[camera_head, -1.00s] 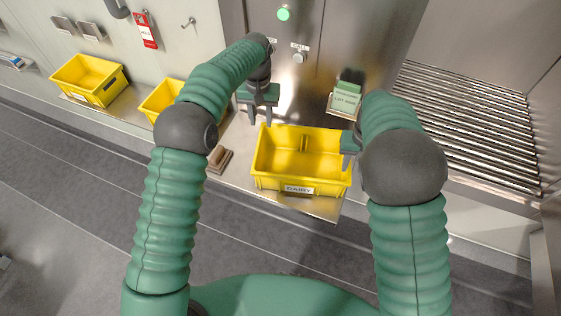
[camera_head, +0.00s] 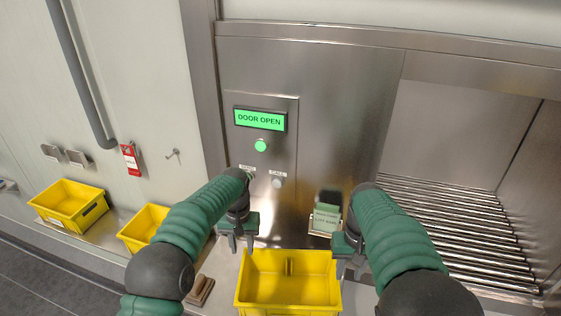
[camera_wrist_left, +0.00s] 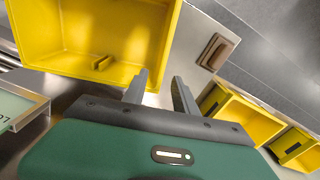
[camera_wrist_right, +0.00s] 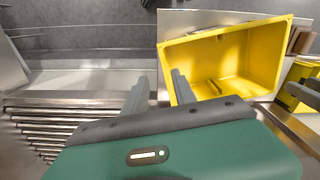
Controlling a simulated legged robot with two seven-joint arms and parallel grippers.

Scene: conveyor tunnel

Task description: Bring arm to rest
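My left gripper (camera_head: 238,243) is open and empty at the back-left corner of the yellow crate (camera_head: 288,308) in the head view. In the left wrist view its two fingers (camera_wrist_left: 159,92) stand apart, with the crate (camera_wrist_left: 65,62) beside and beyond them. My right gripper (camera_head: 348,262) is at the crate's right rim in the head view. In the right wrist view its fingers (camera_wrist_right: 159,82) are apart, one overlapping the crate (camera_wrist_right: 265,40). I cannot tell whether it touches the rim. The crate looks empty except for a small raised piece inside. Both arms reach forward, bent.
A panel reads DOOR OPEN (camera_head: 260,119) above a green light (camera_head: 260,146). A card holder (camera_head: 326,220) stands behind the crate. A roller conveyor (camera_head: 455,230) lies right. A brown block (camera_head: 200,291) and two yellow bins (camera_head: 68,205) (camera_head: 146,228) are left.

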